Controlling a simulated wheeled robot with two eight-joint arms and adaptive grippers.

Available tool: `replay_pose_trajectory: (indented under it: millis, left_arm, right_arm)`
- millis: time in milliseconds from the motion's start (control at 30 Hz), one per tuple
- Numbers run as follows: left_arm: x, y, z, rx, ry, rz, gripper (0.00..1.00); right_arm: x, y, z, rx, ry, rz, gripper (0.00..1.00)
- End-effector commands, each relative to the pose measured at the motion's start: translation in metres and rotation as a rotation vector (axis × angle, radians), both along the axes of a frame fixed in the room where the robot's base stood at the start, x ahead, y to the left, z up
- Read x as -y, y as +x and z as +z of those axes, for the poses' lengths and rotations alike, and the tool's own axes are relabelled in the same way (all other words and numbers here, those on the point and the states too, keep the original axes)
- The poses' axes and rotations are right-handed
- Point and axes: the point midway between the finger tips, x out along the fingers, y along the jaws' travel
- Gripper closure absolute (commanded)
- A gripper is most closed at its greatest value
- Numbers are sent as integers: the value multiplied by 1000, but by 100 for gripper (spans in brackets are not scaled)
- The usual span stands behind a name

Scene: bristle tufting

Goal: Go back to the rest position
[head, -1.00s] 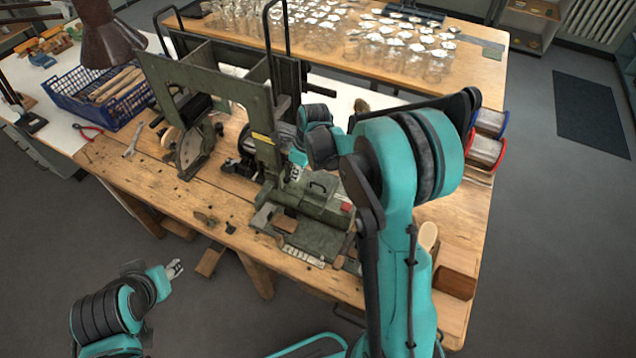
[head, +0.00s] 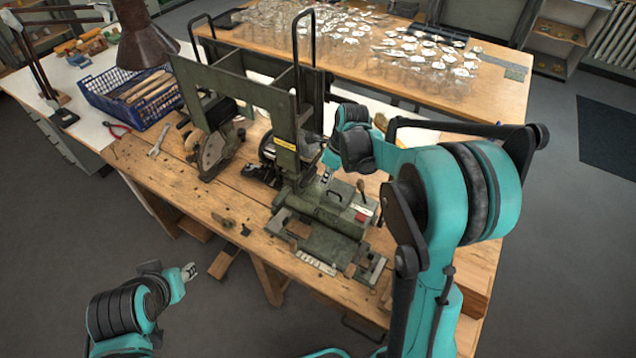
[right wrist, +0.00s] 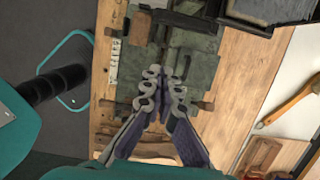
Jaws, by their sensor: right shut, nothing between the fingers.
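My right gripper (head: 326,176) is above the green tufting machine (head: 335,205) on the wooden bench. In the right wrist view its fingertips (right wrist: 164,78) meet with nothing between them, over the machine's grey-green bed (right wrist: 188,85). I cannot tell its exact height above the machine. My left gripper (head: 190,271) is low at the left, off the front edge of the bench and over the floor. It looks empty, but its fingers are too small to tell whether they are apart.
The machine's tall green frame (head: 283,143) stands left of my right gripper. A blue crate (head: 128,97), red pliers (head: 117,129) and a wrench (head: 159,139) are at the bench's left. Glass jars (head: 385,45) fill the back table. Open floor (head: 65,235) lies at front left.

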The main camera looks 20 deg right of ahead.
Motion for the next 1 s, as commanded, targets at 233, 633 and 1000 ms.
replay_pose_trajectory:
  millis: [233, 633, 1000]
  left_arm:
    - [0, 0, 9, 1, 0, 0, 62]
    - [0, 0, 7, 0, 0, 0, 62]
    - [0, 1, -59, 0, 0, 0, 62]
  right_arm:
    - [8, -9, 45, -1, 0, -1, 100]
    - [8, -14, 57, 8, -8, 23, 100]
    - [-25, -102, 39, 268, -351, 930, 100]
